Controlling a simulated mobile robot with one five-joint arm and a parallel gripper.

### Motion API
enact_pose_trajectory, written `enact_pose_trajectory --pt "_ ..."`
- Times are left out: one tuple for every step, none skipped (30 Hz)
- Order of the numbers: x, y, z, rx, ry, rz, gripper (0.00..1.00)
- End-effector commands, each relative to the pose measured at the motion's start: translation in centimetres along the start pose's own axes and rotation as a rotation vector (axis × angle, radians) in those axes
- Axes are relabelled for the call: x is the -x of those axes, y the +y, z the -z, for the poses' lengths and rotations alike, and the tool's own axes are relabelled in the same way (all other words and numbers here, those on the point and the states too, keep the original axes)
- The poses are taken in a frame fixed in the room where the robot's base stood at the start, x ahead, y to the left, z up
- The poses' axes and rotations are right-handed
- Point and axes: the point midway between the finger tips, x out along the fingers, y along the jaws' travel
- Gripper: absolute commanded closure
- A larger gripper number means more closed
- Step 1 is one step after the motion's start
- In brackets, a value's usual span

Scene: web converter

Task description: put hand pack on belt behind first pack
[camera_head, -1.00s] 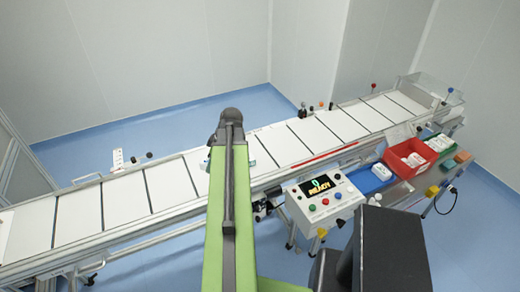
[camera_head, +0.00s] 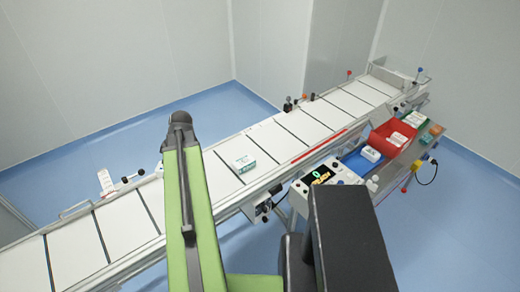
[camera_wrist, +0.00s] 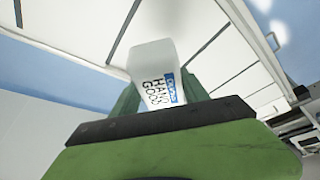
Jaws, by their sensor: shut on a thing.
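The hand pack (camera_wrist: 156,80), a white pack with a blue mark and dark lettering reading HAND GOOD, is in my gripper (camera_wrist: 156,100) in the wrist view. The gripper is shut on its lower part, with green finger pieces beside it. Pale belt panels show beyond the pack; the gap to them cannot be told. My gripper and the held pack are hidden in the head view.
A control console (camera_head: 325,182) stands at the belt's near side. To its right are a blue tray with a white pack (camera_head: 371,154) and a red bin (camera_head: 375,137) with white packs. Rails and small posts line the belt. Belt panels right of the green-marked pack are bare.

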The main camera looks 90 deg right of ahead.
Motion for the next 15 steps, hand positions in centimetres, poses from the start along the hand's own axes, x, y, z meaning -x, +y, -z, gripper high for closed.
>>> enact_pose_trajectory --pt "0.1 0.1 -0.6 -0.049 -0.001 -0.021 0.94" --pt "0.1 0.3 -1.0 -0.094 -0.002 -0.039 0.94" --pt "0.3 0.6 -1.7 -0.171 -0.004 -0.072 0.94" --pt "0.4 0.9 -2.3 -0.241 -0.005 -0.101 0.94" --pt "0.5 1.2 -3.0 -0.319 -0.007 -0.133 0.94" --pt "0.7 1.7 -4.0 -0.434 -0.008 -0.181 0.94" --pt "0.9 2.1 -4.7 -0.525 -0.009 -0.218 0.94" --pt "1.1 2.6 -5.4 -0.616 -0.010 -0.256 0.94" --pt "1.3 3.2 -6.4 -0.737 -0.012 -0.305 0.94" --pt "1.4 3.8 -7.0 -0.828 -0.014 -0.340 0.94" --pt "1.5 4.5 -7.7 -0.920 -0.017 -0.375 0.94" --pt "1.7 5.2 -8.6 -1.040 -0.019 -0.423 0.94" --pt "1.9 5.5 -9.4 -1.131 -0.020 -0.461 0.94" --pt "2.1 5.9 -10.1 -1.221 -0.018 -0.499 0.94" --pt "2.4 6.4 -11.1 -1.341 -0.016 -0.550 0.94"
